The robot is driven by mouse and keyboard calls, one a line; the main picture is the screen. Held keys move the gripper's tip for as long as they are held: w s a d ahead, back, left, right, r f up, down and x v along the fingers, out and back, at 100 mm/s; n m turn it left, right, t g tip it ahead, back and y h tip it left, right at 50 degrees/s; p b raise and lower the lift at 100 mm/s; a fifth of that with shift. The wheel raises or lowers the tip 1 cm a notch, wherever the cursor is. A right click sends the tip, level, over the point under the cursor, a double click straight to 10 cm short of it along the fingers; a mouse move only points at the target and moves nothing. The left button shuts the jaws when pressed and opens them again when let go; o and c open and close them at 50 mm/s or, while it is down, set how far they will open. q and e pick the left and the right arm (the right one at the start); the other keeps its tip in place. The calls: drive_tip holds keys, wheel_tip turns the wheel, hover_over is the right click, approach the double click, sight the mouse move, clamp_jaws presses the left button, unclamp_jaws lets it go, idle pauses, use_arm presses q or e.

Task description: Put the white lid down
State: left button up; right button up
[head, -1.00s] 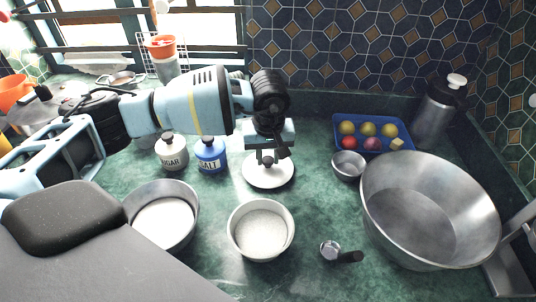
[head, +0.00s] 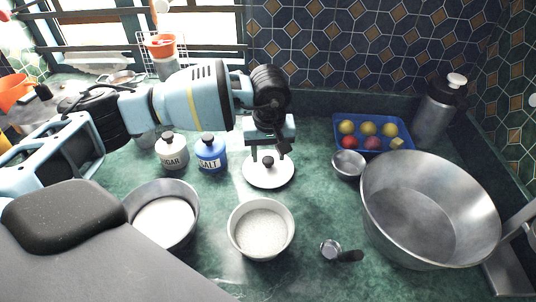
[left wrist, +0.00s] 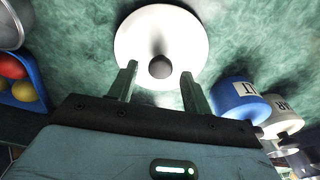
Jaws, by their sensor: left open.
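The white lid (head: 268,178) is a round disc with a dark knob, and it lies flat on the green counter. It also shows in the left wrist view (left wrist: 160,32). My left gripper (head: 268,156) is above the lid. In the left wrist view my left gripper (left wrist: 157,84) has its two fingers apart on either side of the knob, with gaps showing between fingers and knob. It holds nothing. My right gripper is not in view.
The sugar jar (head: 172,152) and blue salt jar (head: 210,153) stand left of the lid. Two bowls (head: 165,222) (head: 261,230) with white contents are in front. A small metal bowl (head: 348,164), blue fruit tray (head: 399,149) and large metal basin (head: 430,210) are right.

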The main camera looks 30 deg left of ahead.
sight(269, 170)
use_arm(q)
wheel_tip(269, 170, up, 11)
drive_tip(key=s, duration=0.1)
drive_tip(key=shift+d, duration=0.4)
drive_tip(key=shift+f, duration=0.1)
idle(1.1)
